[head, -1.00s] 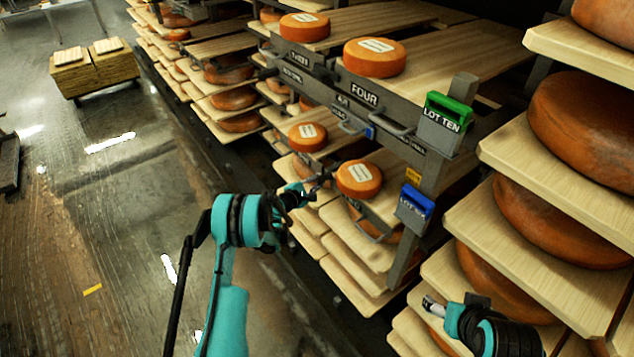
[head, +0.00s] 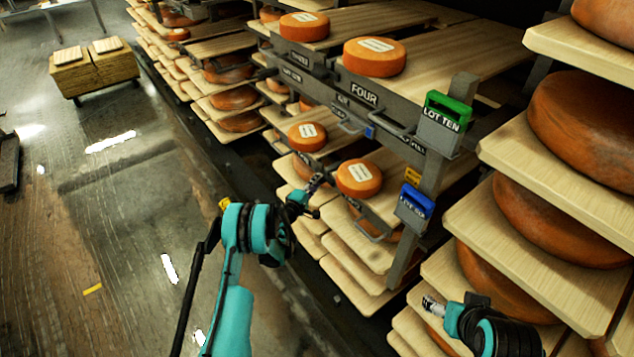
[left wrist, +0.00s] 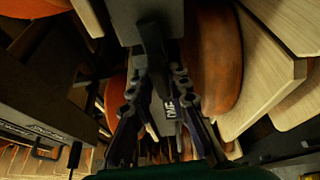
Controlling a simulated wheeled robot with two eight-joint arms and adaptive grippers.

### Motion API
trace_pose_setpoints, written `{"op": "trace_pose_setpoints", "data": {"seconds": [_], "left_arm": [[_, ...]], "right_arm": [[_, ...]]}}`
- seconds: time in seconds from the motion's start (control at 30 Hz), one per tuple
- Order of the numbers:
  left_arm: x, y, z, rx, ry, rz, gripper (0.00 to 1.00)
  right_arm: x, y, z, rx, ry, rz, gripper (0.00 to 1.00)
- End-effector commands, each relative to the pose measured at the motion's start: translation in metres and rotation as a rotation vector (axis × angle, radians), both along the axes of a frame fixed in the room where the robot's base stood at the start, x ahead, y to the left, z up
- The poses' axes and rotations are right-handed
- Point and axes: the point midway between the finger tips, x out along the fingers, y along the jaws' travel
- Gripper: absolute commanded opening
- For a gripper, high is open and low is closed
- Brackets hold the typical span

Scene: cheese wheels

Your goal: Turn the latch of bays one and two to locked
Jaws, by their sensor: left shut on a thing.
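My left gripper (head: 314,188) is at the front of the lower shelf row, left of the lower cheese wheel (head: 359,177). In the left wrist view my left gripper (left wrist: 160,105) has its fingers on both sides of a dark latch lever (left wrist: 150,45) and is shut on it. A small plate with white letters (left wrist: 169,109) shows between the fingers; I cannot read it surely. The latch is too small in the head view to tell its angle. My right gripper (head: 433,306) is at the lower right, apart from the latches; its jaw opening is unclear.
The upper row carries a plate marked FOUR (head: 364,95) and metal handles. A green LOT TEN box (head: 447,112) and a blue lot box (head: 415,207) hang on the post. Cheese boards (head: 520,225) stack at right.

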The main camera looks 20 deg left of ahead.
Motion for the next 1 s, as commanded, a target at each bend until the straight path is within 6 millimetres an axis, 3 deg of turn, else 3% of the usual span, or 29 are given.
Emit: {"op": "trace_pose_setpoints", "data": {"seconds": [0.7, 0.73, 0.8, 1.0], "left_arm": [[-0.0006, -0.0008, -0.0012, 0.07, -0.053, -0.002, 0.0], [-0.0006, -0.0009, -0.0012, 0.07, -0.053, -0.002, 0.22], [-0.0006, -0.0008, -0.0011, 0.07, -0.053, -0.002, 0.36], [-0.0003, -0.0004, -0.0008, 0.07, -0.052, -0.001, 0.36]], "right_arm": [[0.0, 0.0, -0.0001, 0.0, 0.0, 0.0, 0.71], [0.0, 0.0, -0.0001, 0.0, 0.0, 0.0, 0.71], [0.0, 0.0, -0.0001, 0.0, 0.0, 0.0, 0.71], [0.0, 0.0, -0.0001, 0.0, 0.0, 0.0, 0.71]]}}
